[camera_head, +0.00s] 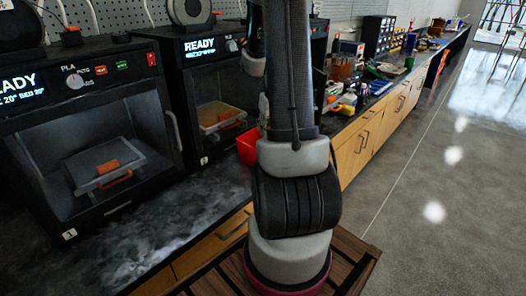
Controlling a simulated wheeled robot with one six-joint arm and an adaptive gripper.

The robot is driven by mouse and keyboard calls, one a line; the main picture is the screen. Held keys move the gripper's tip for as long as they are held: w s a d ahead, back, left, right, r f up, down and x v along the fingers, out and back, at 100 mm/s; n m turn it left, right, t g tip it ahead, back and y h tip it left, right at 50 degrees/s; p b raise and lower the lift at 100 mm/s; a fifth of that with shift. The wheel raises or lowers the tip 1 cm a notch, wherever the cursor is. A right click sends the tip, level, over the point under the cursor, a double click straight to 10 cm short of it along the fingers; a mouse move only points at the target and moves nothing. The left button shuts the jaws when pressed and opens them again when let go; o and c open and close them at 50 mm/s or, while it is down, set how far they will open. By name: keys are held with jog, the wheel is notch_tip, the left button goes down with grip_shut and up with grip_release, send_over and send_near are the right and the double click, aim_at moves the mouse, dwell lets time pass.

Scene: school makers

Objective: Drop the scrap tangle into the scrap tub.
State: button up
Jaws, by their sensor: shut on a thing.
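My arm rises through the middle of the view and leaves it at the top. My gripper is out of the picture, so what it holds does not show. No scrap tangle can be made out. A red open container (246,146) stands on the counter beside the second printer, partly hidden behind my arm. It may be the scrap tub, but no label shows and its inside is hidden.
Two black printers reading READY stand on the dark counter (190,225): one at left (110,210) with an orange piece (108,167) on its plate, another (190,48) behind it. Tools and bottles (350,100) clutter the counter farther back. The floor (440,170) at right is clear.

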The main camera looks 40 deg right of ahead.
jog(key=shift+f, duration=0.4)
jog(key=o, duration=0.7)
jog(key=shift+o, duration=0.2)
jog(key=v, duration=1.2)
jog(key=shift+s, duration=0.1)
